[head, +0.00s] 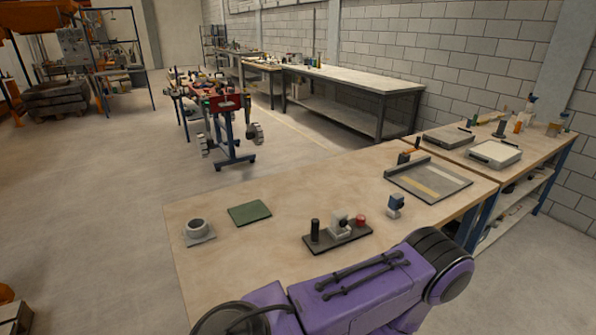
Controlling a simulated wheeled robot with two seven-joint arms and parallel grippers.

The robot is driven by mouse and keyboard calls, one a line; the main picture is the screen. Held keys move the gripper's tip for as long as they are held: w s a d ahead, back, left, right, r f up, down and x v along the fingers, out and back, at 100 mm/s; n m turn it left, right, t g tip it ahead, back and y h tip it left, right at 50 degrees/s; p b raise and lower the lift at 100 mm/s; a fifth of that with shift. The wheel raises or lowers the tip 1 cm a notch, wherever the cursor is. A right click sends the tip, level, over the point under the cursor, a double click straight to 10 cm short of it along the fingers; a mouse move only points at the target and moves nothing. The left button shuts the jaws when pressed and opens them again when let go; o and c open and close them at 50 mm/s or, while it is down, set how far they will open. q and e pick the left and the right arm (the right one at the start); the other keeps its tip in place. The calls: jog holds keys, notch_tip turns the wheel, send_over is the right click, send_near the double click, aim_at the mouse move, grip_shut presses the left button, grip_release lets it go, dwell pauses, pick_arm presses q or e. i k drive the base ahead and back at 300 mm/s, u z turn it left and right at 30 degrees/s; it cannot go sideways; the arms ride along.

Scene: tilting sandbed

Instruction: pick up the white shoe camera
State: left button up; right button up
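A small white block-like device (339,222) with a dark round part on its face sits on a dark base plate (322,243) on the near wooden table (290,205). It looks most like the white camera, but it is too small to be sure. A black upright cylinder (315,230) stands to its left on the plate, and a red knob (360,220) is to its right. Neither of my grippers is in view.
A grey ring on a square base (197,229) and a green mat (249,213) lie on the left of the table. A grey framed tray (428,180) lies at the right. My purple arm crosses the table's near edge. The table's middle is bare.

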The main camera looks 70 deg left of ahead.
aim_at(339, 218)
jog(key=k, duration=0.3)
jog(key=u, duration=0.95)
